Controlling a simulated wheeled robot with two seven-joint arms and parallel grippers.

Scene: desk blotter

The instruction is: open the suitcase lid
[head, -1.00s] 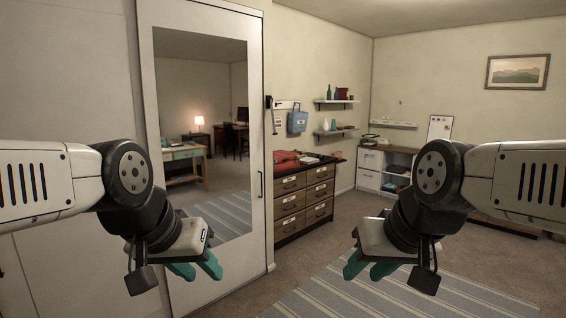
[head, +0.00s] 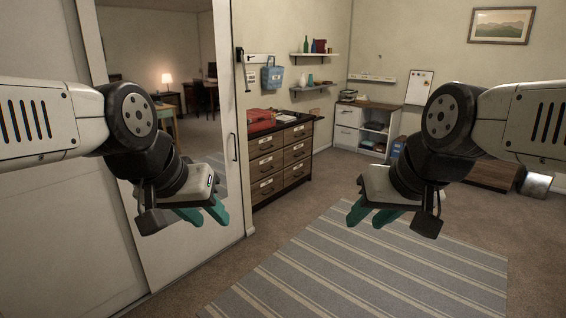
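A red object (head: 261,120) lies on top of the dark-topped drawer unit (head: 282,158), left of centre in the head view. It may be the suitcase, but it is too small to tell its lid from its body. My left gripper (head: 206,216) hangs at the left in front of the sliding mirror door, its teal fingers apart and nothing between them. My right gripper (head: 366,217) hangs right of centre above the rug, also with fingers apart and empty. Both grippers are far from the drawer unit and touch nothing.
A striped rug (head: 345,265) covers the floor ahead, with free floor between me and the drawer unit. The mirror door (head: 222,115) stands close on the left. A white cabinet (head: 362,130) is at the back. A shiny box (head: 536,185) sits at the far right.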

